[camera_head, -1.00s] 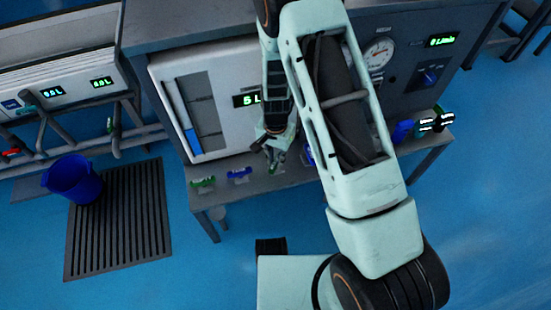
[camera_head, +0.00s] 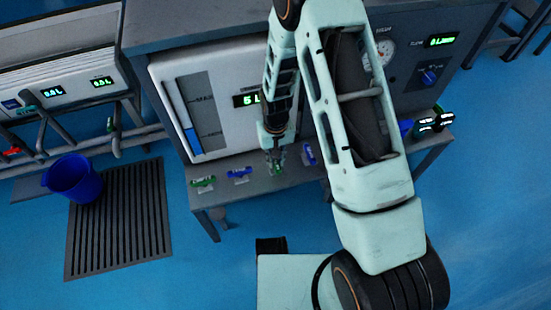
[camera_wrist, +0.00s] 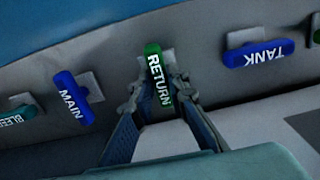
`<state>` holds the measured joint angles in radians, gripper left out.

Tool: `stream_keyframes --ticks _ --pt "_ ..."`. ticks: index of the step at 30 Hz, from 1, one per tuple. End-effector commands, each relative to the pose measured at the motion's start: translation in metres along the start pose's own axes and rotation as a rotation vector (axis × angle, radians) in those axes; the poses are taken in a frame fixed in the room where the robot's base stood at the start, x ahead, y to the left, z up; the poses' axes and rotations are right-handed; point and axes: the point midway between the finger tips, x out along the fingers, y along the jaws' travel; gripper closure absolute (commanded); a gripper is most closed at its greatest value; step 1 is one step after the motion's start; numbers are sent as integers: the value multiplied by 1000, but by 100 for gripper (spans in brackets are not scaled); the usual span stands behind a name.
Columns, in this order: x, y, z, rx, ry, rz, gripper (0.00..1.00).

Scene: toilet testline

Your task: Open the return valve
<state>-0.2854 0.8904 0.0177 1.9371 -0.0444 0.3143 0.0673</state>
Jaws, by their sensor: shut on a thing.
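The return valve's green handle, marked RETURN (camera_wrist: 157,72), stands near the middle of the wrist view. My gripper (camera_wrist: 158,99) has one finger on each side of it and is shut on its lower part. The handle's upper part shows beyond the fingertips. In the head view my gripper (camera_head: 277,169) points down at the ledge on the front of the machine, between two blue handles. There the return handle is small and mostly hidden by the fingers.
Beside it are a blue MAIN handle (camera_wrist: 73,97), a blue TANK handle (camera_wrist: 258,53) and a partly cut-off green BLEED handle (camera_wrist: 23,121). The machine's level panel (camera_head: 220,100) rises behind my gripper. A blue bucket (camera_head: 72,178) stands on a floor grate (camera_head: 120,225).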

Motion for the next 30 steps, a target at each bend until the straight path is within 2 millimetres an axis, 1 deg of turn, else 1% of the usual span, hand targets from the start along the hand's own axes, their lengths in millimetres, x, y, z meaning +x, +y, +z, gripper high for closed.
stream_keyframes --ticks 16,17,21,30 --pt "0 0 0 -26 0 0 100" --pt "0 0 0 -26 0 0 84" --pt "0 0 0 -25 0 0 68" --pt "-1 0 0 -24 0 0 68"
